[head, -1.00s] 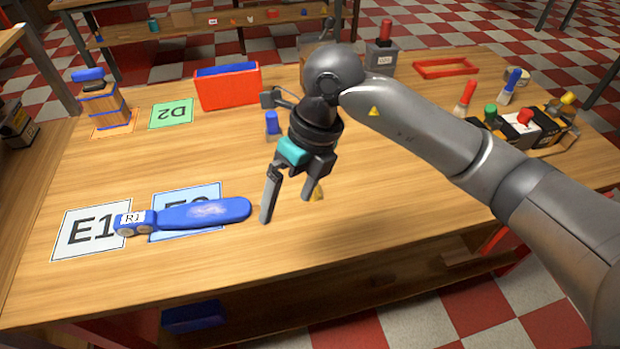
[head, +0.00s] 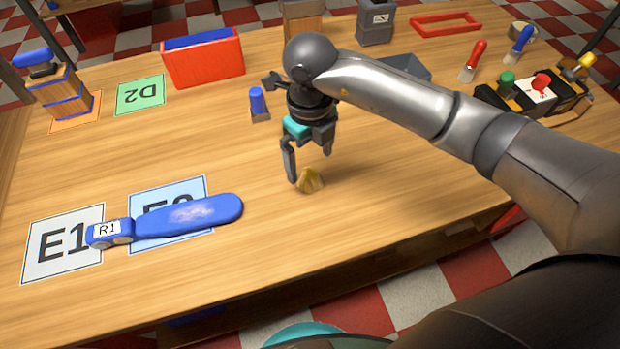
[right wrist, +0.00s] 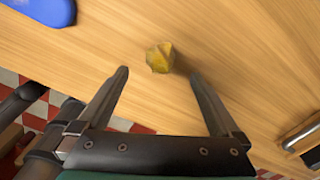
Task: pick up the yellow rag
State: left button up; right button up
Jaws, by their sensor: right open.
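The yellow rag (head: 311,180) is a small crumpled lump on the wooden table, near the middle. It also shows in the right wrist view (right wrist: 160,57), beyond the fingertips and between their lines. My right gripper (head: 308,176) is open and empty, pointing down just above and beside the rag; its two fingers (right wrist: 158,75) are spread wide in the right wrist view. I see no contact with the rag. My left gripper is not in view.
A blue paddle-shaped part marked R1 (head: 190,214) lies across the E1 card (head: 60,262) and a blue card. A small blue-topped piece (head: 258,103) stands behind the gripper. A red bin (head: 203,62) stands at the back. Brushes and a switch box (head: 530,95) are at right. Table around the rag is clear.

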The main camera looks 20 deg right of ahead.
aim_at(310, 171)
jog(key=shift+f, duration=0.85)
notch_tip(310, 171, down, 4)
jog(key=shift+r+b, duration=0.15)
jog(key=shift+b, duration=0.45)
jog(key=shift+f, duration=0.25)
jog(key=shift+w, duration=0.1)
jog(key=c, duration=1.3)
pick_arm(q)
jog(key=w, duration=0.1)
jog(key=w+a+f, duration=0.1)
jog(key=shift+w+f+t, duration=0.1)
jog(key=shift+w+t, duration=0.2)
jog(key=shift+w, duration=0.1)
pick_arm(e)
jog(key=shift+o, duration=0.2)
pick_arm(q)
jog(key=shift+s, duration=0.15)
pick_arm(e)
jog(key=shift+r, duration=0.15)
